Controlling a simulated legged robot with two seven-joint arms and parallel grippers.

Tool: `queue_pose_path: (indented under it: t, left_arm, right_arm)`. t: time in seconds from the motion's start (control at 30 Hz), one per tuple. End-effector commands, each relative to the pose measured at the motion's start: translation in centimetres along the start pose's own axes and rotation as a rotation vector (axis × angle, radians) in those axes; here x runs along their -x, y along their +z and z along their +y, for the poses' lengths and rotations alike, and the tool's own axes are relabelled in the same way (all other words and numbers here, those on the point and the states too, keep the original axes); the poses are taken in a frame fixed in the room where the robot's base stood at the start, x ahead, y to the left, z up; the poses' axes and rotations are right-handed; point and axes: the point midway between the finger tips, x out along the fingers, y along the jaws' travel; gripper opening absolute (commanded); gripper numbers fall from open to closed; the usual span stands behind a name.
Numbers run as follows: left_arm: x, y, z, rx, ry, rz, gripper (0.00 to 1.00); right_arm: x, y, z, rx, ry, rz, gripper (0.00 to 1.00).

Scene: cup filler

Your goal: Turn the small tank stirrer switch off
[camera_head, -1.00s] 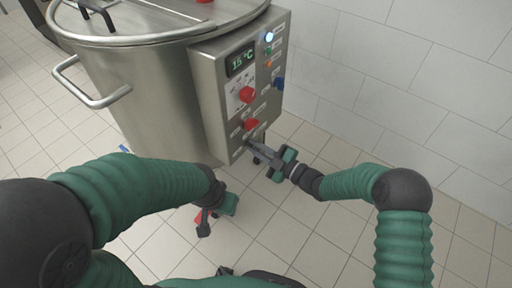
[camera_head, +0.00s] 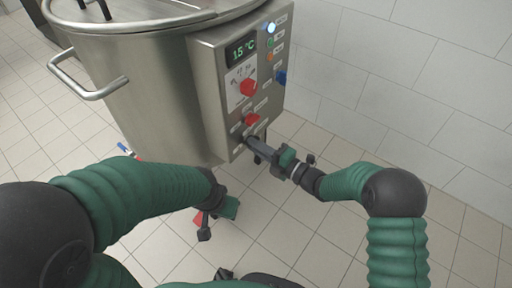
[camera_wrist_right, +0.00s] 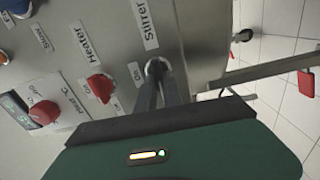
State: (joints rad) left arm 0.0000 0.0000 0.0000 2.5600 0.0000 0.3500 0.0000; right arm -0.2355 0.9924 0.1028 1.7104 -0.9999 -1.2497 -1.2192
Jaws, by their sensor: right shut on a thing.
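The small tank (camera_head: 150,95) is a steel vessel with a control box (camera_head: 212,75) on its side. In the right wrist view, the stirrer switch (camera_wrist_right: 154,66) is a small metal part below the "Stirrer" label (camera_wrist_right: 146,22); the fingertips partly hide it. My right gripper (camera_head: 252,144) is at the lower part of the panel, its narrow fingers (camera_wrist_right: 160,78) shut on the stirrer switch. The switch's exact position is hard to tell. My left gripper (camera_head: 208,222) hangs low in front of the tank, apart from the panel; its jaws are unclear.
A red heater knob (camera_wrist_right: 101,87) is close beside the fingers. A red temperature knob (camera_head: 248,87), a lit display (camera_head: 241,50) and a blue knob (camera_head: 281,77) sit higher on the panel. A tiled wall (camera_head: 400,80) stands to the right. The floor (camera_head: 300,235) in front looks clear.

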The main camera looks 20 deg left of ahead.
Motion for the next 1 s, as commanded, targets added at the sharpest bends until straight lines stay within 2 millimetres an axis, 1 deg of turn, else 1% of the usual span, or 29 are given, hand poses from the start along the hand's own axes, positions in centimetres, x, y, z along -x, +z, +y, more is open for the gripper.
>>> queue_pose_path:
  t: [0.03, 0.27, 0.63, 0.67, 0.8, 1.0]
  left_arm:
    - [-0.22, 0.05, 0.0, 0.0, 0.0, 0.0, 0.42]
    - [-0.35, 0.08, 0.0, 0.0, 0.0, 0.0, 0.42]
    - [-0.35, 0.08, 0.0, 0.0, 0.0, 0.0, 0.42]
    - [-0.36, 0.08, 0.0, 0.0, 0.0, 0.0, 0.42]
    - [-0.35, 0.08, 0.0, 0.0, 0.0, 0.0, 0.42]
    - [-0.33, 0.08, 0.0, 0.0, 0.0, 0.0, 0.42]
  right_arm:
    - [0.0, -0.26, -0.47, 0.01, -0.007, 0.005, 0.0]
    - [0.02, -0.29, -0.52, 0.046, -0.008, 0.005, 0.0]
    - [0.03, -0.36, -0.62, 0.049, -0.01, 0.007, 0.0]
    - [0.03, -0.36, -0.63, 0.049, -0.01, 0.007, 0.14]
    - [0.02, -0.29, -0.53, 0.049, -0.008, 0.006, 0.32]
    - [0.02, -0.18, -0.33, 0.05, -0.005, 0.003, 0.33]
